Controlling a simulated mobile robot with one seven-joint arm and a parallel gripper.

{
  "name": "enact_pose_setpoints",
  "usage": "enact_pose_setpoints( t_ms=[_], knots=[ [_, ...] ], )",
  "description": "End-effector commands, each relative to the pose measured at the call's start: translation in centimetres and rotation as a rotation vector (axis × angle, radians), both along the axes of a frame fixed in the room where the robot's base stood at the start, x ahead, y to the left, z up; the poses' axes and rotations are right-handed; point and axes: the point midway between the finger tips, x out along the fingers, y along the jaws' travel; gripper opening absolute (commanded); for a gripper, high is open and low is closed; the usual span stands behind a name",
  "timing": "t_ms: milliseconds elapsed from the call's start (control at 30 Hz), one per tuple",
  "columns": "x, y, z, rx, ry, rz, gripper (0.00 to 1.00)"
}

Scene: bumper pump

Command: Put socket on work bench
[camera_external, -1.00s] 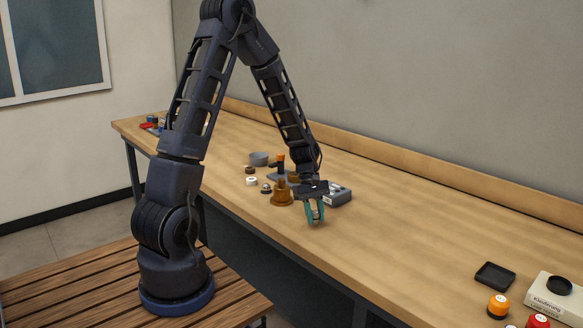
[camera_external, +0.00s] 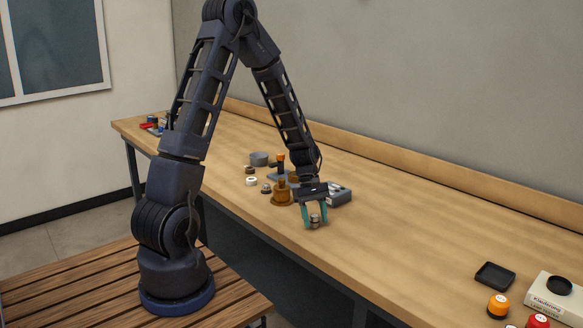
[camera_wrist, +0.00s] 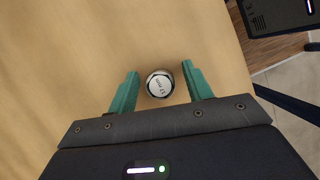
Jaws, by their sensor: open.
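The socket (camera_wrist: 160,84) is a short silver cylinder with a white marked top. It stands upright on the wooden work bench (camera_external: 400,222). In the external view the socket (camera_external: 315,219) shows between the teal fingertips. My gripper (camera_wrist: 160,85) is open, with one finger on each side of the socket and a gap visible on both sides in the wrist view. My gripper (camera_external: 314,219) is low over the bench near its front edge.
A brass-coloured flanged part (camera_external: 281,196) stands just left of my gripper, and a grey box (camera_external: 339,194) lies behind it. Small rings and a grey cup (camera_external: 259,158) are further left. A black tray (camera_external: 495,275) and orange-capped jar (camera_external: 498,306) are at right. The bench between is clear.

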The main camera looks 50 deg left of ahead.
Motion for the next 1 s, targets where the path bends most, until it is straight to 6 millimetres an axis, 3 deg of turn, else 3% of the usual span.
enact_pose_setpoints(
  t_ms=[500,833,1000],
  knots=[
    [1.0,3.3,8.1,0.002,-0.005,0.001,0.5],
    [1.2,4.3,11.0,0.002,-0.004,-0.004,0.5],
    [0.1,4.0,13.2,0.025,-0.049,-0.07,0.5]
  ],
)
